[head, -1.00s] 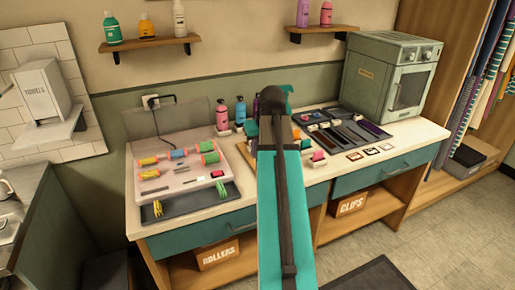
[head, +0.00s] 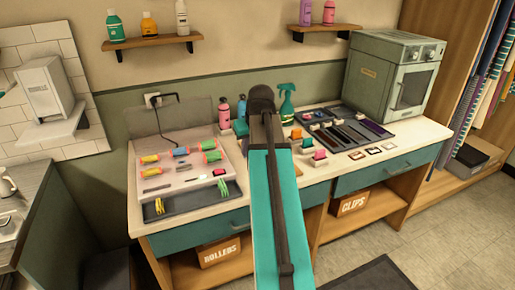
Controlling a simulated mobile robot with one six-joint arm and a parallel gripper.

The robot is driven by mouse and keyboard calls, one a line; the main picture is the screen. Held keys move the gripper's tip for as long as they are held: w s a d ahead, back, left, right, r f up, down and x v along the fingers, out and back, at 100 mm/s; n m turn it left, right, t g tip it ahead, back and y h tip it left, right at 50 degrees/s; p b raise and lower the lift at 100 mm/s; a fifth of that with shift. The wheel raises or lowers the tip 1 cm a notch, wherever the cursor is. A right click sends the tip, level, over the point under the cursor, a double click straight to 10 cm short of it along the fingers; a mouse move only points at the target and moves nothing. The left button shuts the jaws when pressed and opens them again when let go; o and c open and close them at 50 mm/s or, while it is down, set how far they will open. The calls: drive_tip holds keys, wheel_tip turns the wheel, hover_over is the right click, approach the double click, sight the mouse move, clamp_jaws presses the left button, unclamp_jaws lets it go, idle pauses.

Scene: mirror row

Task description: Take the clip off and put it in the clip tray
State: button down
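My teal arm reaches away over the worktop, and its dark far joint hides my gripper. I cannot tell which small piece is the task's clip, nor whether this tray is the clip tray.
A grey-green cabinet (head: 395,75) stands at the back right.

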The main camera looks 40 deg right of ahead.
drive_tip(key=w+a+n, duration=0.1)
drive_tip(key=w+a, duration=0.3)
drive_tip(key=a, duration=0.9)
drive_tip(key=w+a+n+y, duration=0.1)
drive_tip(key=w+a, duration=0.4)
drive_tip(key=a, duration=0.9)
drive_tip(key=w+a+n, duration=0.2)
drive_tip(key=w+a, duration=0.2)
drive_tip(key=a, duration=0.9)
drive_tip(key=shift+w+a+y, duration=0.15)
drive_tip(key=shift+w+y, duration=0.15)
drive_tip(key=shift+w, duration=0.05)
drive_tip(key=shift+f, duration=0.15)
